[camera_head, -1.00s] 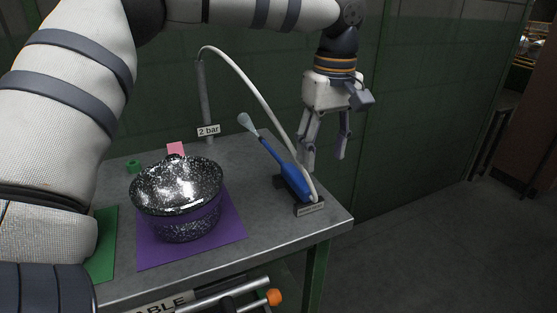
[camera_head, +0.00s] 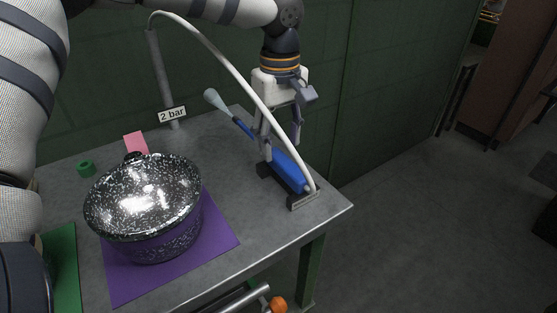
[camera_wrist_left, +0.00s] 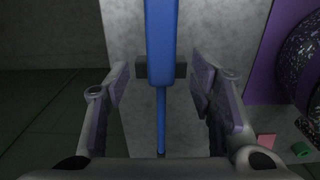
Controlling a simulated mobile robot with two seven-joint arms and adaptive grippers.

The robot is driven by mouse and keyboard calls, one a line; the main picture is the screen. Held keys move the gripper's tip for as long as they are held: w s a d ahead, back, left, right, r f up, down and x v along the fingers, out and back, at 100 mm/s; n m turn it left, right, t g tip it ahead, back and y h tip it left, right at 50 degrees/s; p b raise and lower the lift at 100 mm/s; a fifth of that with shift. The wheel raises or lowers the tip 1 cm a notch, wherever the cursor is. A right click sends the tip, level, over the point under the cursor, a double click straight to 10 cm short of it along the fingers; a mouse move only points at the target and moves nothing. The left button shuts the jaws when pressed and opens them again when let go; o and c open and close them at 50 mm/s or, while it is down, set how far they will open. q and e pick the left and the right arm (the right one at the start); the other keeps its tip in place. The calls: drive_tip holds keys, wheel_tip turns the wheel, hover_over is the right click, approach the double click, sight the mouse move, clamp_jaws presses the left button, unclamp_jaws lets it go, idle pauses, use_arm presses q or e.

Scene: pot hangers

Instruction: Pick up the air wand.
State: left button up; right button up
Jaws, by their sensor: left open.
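The air wand (camera_head: 288,170) has a blue body and a pale nozzle tip. It rests tilted in a dark holder (camera_head: 303,200) near the table's right corner, with a white hose attached to its lower end. My left gripper (camera_head: 281,147) is open behind and above the wand in the head view. In the left wrist view the blue wand (camera_wrist_left: 162,45) runs between the two open fingers (camera_wrist_left: 160,85), with a gap visible on each side. The wand's nozzle end is hidden there. My right gripper is not in view.
The white hose (camera_head: 232,68) arches from a post (camera_head: 161,80) with a "2 bar" sign (camera_head: 172,114). A green wall (camera_head: 390,90) stands close behind.

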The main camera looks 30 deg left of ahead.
sight(279, 156)
use_arm(q)
wheel_tip(279, 156, down, 4)
drive_tip(key=shift+f, duration=0.1)
clamp_jaws()
